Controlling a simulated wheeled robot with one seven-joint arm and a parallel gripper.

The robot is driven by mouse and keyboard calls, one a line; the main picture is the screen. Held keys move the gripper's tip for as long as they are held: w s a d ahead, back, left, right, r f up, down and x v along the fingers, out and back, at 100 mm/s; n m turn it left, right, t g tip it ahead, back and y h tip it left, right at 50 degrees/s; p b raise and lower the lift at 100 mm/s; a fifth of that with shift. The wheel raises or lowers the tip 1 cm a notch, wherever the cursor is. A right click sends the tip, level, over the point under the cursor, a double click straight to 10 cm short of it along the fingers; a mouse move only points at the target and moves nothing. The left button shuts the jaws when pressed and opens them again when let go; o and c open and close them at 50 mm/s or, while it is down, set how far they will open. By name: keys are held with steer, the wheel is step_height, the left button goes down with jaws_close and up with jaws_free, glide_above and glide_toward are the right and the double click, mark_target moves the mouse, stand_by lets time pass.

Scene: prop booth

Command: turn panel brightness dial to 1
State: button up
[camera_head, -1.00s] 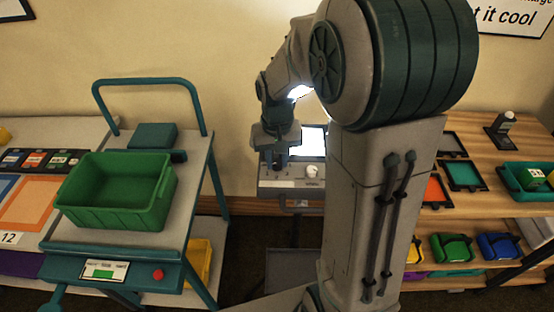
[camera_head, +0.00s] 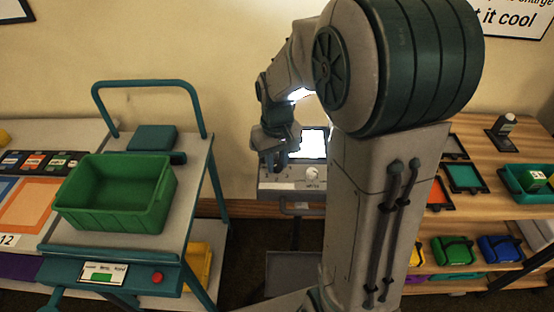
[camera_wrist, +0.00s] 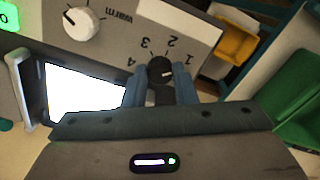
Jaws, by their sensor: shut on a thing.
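The black dial (camera_wrist: 160,68) sits on a grey control panel (camera_wrist: 207,34), with the printed numbers 1, 2, 3 and 4 around it. In the wrist view, the dial's short white mark lies toward its right side, roughly on the side of the 1; the exact alignment is hard to tell. My gripper (camera_wrist: 159,88) is shut on the dial, one finger on each side. In the head view, my gripper (camera_head: 278,161) is over the left part of the panel (camera_head: 291,186), hiding the dial.
In the head view, a trolley with a green bin (camera_head: 117,192) stands left and wooden shelves (camera_head: 500,206) stand right.

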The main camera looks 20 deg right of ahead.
mark_target(277, 164)
steer(key=o, duration=1)
step_height(277, 164, up, 14)
steer(key=s+f+m+t, duration=0.1)
steer(key=s+f, duration=0.2)
steer(key=s, duration=0.4)
steer(key=s+f+m+t, duration=0.1)
steer(key=s+f+t, duration=0.1)
steer(key=s, duration=0.6)
steer(key=shift+a+f, duration=0.35)
steer(key=shift+f, duration=0.4)
